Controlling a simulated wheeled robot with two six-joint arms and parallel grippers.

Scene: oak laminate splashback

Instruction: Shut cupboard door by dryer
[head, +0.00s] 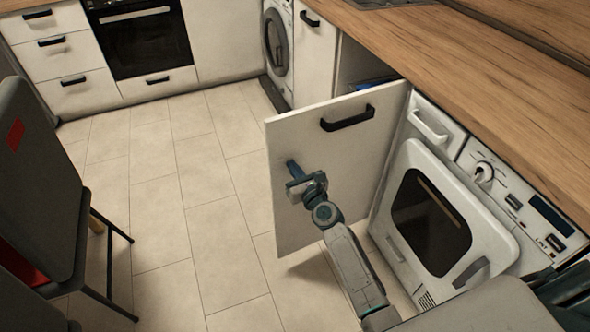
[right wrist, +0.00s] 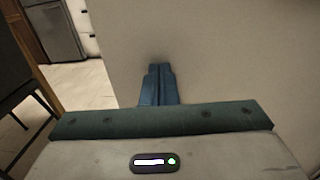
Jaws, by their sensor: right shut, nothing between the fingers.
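The cupboard door (head: 335,185) beside the dryer (head: 440,205) stands open, swung out into the room, with a black bar handle (head: 347,118) near its top. The opening behind it shows a dark inside with something blue (head: 376,82). My right gripper (head: 291,166) is shut and empty, its fingertips at the door's outer face near the free edge, below the handle. In the right wrist view the shut blue fingers (right wrist: 159,84) point at the pale door panel (right wrist: 225,55); I cannot tell whether they touch it. My left gripper is not in view.
A wooden worktop (head: 470,80) runs above the cupboards and dryer. A washing machine (head: 278,45) and an oven (head: 143,38) stand farther back. A dark chair (head: 45,180) is at the left. Tiled floor (head: 190,220) is clear between chair and door.

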